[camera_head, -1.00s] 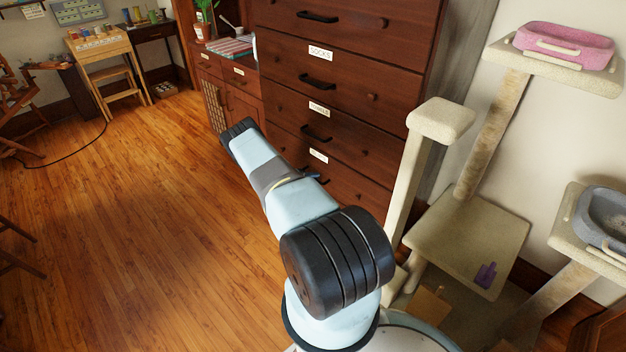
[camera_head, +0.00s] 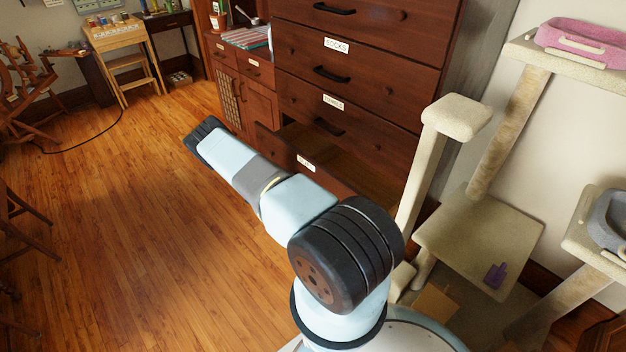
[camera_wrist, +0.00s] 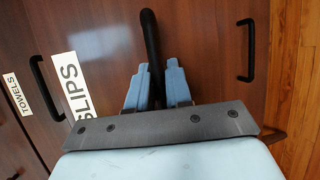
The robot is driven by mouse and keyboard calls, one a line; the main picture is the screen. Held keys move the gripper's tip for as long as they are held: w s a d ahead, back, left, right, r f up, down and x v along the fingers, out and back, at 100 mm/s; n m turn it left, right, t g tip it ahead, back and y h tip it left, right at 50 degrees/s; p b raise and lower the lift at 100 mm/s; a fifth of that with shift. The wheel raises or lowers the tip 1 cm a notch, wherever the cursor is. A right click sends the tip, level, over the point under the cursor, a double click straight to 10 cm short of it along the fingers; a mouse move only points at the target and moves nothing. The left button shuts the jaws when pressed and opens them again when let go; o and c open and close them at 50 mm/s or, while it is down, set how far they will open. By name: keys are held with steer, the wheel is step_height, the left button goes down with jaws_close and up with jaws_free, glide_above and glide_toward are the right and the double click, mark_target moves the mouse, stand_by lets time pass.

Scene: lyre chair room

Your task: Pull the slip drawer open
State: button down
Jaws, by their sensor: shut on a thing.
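The slip drawer (camera_head: 275,148) is the low dark-wood drawer of the chest. It stands partly out, and its open inside shows behind the front. Its white label is blurred in the head view but reads SLIPS (camera_wrist: 70,86) in the wrist view. My gripper (camera_wrist: 157,84) is shut on the black drawer handle (camera_wrist: 150,35), one finger on each side of it. In the head view my arm hides the gripper and the handle.
The drawers above, marked SOCKS (camera_head: 337,45) and TOWELS (camera_head: 333,102), are shut. A beige cat tree (camera_head: 455,115) stands close on the right. Open wood floor (camera_head: 120,220) lies to the left. Another black handle (camera_wrist: 245,50) shows in the wrist view.

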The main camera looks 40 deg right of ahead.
steer(key=s+a, duration=0.1)
steer(key=a, duration=0.8)
steer(key=shift+f, duration=0.25)
steer(key=shift+a, duration=0.1)
steer(key=c, duration=1.1)
jaws_free()
steer(key=shift+w+r, duration=0.1)
steer(key=v, duration=1.3)
steer(key=shift+w+a, duration=0.15)
steer(key=shift+a, duration=0.15)
